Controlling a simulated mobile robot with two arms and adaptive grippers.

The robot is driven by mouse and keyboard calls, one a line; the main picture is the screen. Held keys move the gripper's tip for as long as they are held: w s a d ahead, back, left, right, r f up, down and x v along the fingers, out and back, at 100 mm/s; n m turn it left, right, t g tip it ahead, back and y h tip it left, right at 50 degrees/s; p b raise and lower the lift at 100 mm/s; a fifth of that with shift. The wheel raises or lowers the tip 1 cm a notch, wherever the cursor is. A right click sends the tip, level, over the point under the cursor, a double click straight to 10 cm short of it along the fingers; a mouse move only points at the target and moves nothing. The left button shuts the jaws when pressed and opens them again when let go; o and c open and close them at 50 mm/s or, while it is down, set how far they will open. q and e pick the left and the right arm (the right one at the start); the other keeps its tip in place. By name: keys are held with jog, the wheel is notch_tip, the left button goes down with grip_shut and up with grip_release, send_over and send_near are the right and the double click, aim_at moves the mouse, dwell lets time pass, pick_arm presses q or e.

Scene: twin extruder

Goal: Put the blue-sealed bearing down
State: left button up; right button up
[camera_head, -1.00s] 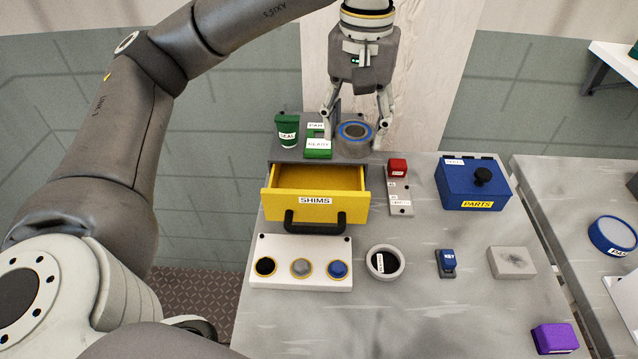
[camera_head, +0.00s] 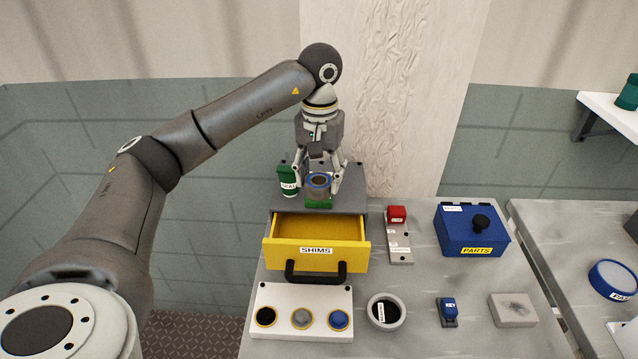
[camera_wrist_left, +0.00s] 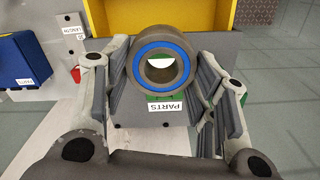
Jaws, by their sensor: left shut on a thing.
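The blue-sealed bearing (camera_head: 319,181) is a grey ring with a blue seal. My left gripper (camera_head: 319,188) is shut on it, over the top of the drawer cabinet. In the left wrist view the bearing (camera_wrist_left: 163,66) sits between the two fingers, with its blue-ringed face toward the camera. A green block (camera_head: 318,202) shows just below the bearing in the head view. In the wrist view a PARTS label on green shows under it. I cannot tell whether the bearing touches the block. My right gripper is not in view.
A green SEAL cup (camera_head: 287,181) stands close left of the gripper. The yellow SHIMS drawer (camera_head: 316,254) is open below. A red-button panel (camera_head: 398,236), a blue PARTS box (camera_head: 471,231) and a white three-button panel (camera_head: 302,337) stand on the table.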

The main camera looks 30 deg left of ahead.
aim_at(319, 178)
pick_arm(q)
notch_tip(319, 178, down, 3)
jog(key=shift+w+a+f+p, duration=0.1)
jog(key=shift+a+f+p, duration=0.05)
jog(key=shift+p, duration=0.15)
jog(key=shift+f+b, duration=0.3)
jog(key=shift+b, duration=0.05)
jog(key=o, duration=1.1)
notch_tip(319, 178, up, 13)
jog(key=shift+f, duration=0.2)
